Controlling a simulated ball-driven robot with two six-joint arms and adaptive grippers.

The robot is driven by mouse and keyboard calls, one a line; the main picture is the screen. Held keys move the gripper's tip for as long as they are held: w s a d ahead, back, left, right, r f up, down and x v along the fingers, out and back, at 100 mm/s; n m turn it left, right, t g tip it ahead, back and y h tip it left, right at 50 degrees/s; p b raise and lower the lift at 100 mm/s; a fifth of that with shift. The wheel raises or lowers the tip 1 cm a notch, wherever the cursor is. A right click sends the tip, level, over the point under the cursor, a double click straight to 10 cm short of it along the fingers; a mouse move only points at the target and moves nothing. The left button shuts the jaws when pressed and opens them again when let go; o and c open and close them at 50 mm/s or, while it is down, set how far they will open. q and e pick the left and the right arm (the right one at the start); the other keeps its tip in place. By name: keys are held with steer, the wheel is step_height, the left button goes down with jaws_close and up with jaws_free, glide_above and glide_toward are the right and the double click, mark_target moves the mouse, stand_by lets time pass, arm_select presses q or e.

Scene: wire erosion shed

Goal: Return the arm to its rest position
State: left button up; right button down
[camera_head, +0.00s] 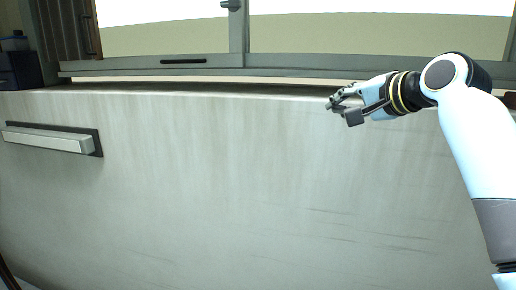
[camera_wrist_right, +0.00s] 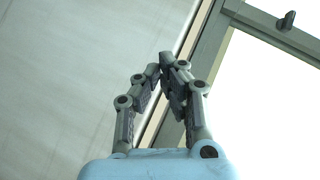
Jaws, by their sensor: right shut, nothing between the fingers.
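My right arm comes in from the right in the head view, raised and bent, with its gripper (camera_head: 345,105) in front of the upper edge of a pale panel. The right gripper (camera_wrist_right: 163,62) is shut and empty; in the right wrist view its two fingers meet at the tips. My left gripper is not in either view.
A wide pale panel (camera_head: 220,190) fills most of the head view, with a bar handle (camera_head: 50,139) at left. A grey-framed window (camera_head: 238,60) is above it. Dark boxes (camera_head: 18,68) stand at the far left. The panel's middle front looks clear.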

steer(key=s+d+f+n+g+h, duration=0.2)
steer(key=s+f, duration=0.7)
steer(key=s+d+f+n+g+h, duration=0.2)
steer(key=s+f+n, duration=0.1)
steer(key=s+f, duration=0.6)
steer(key=s+d+f+n+g+h, duration=0.1)
steer(key=s+d+f+n+g, duration=0.15)
steer(key=s, duration=0.55)
steer(key=s+d+f+n+g+h, duration=0.15)
steer(key=s+f, duration=0.25)
steer(key=s, duration=0.4)
steer(key=s+d+f+n+g+h, duration=0.1)
steer(key=s+d+f+g, duration=0.15)
steer(key=s, duration=0.55)
step_height(320, 180, down, 32)
steer(key=s+d+f+b, duration=0.1)
steer(key=d+b, duration=0.1)
steer(key=b, duration=0.6)
arm_select(q)
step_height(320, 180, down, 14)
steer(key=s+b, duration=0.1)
steer(key=b, duration=0.4)
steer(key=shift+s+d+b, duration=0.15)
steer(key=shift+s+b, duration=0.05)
steer(key=shift+b, duration=0.2)
arm_select(e)
steer(key=s+d+f+g, duration=0.1)
steer(key=s+f, duration=1.8)
steer(key=f, duration=0.3)
steer(key=shift+g, duration=0.35)
